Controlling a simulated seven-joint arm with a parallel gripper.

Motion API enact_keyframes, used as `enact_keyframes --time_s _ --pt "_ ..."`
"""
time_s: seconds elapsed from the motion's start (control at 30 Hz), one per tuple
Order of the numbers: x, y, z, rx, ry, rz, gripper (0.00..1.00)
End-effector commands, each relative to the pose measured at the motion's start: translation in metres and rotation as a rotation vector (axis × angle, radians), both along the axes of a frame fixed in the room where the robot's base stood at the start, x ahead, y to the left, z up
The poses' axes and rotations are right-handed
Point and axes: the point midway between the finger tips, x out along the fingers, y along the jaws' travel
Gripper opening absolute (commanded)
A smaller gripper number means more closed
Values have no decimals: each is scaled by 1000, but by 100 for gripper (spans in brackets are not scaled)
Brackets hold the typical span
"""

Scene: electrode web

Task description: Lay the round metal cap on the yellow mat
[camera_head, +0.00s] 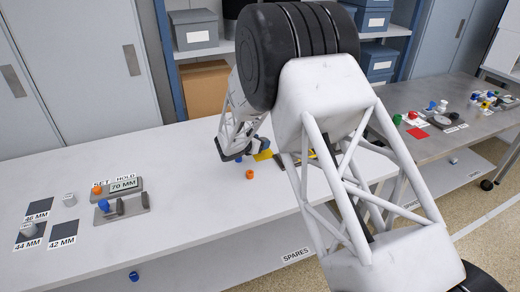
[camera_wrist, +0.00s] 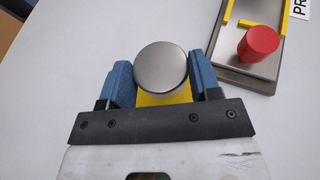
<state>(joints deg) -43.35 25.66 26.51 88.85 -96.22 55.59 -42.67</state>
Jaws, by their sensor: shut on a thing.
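In the wrist view the round metal cap (camera_wrist: 162,67), a smooth silver disc, sits between the blue fingers of my gripper (camera_wrist: 162,84), which is shut on it. The yellow mat (camera_wrist: 165,97) shows just under and behind the cap; the cap covers much of it. From this angle I cannot tell whether the cap touches the mat. In the head view my gripper (camera_head: 250,152) is low over the white table beside the yellow mat (camera_head: 263,155). The cap is hidden there.
A grey tray with yellow rails (camera_wrist: 231,70) holds a red cylinder (camera_wrist: 261,40) right of my gripper. An orange piece (camera_head: 250,174) stands near my gripper. Dark squares (camera_head: 40,207) and a grey fixture (camera_head: 122,216) lie at the left. The table between is clear.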

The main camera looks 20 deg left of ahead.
Motion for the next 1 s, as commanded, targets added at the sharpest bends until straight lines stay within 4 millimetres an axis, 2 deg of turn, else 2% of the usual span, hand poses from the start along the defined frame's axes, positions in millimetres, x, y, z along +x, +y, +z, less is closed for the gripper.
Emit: enact_keyframes --time_s 0.17,0.43,0.93,0.97,1.0 --pt "0 0 -7 -2 1 1 32" --pt "0 0 -32 -1 0 0 32" --pt "0 0 -38 0 0 0 32" --pt "0 0 -37 0 0 0 62" --pt "0 0 -37 0 0 0 68"
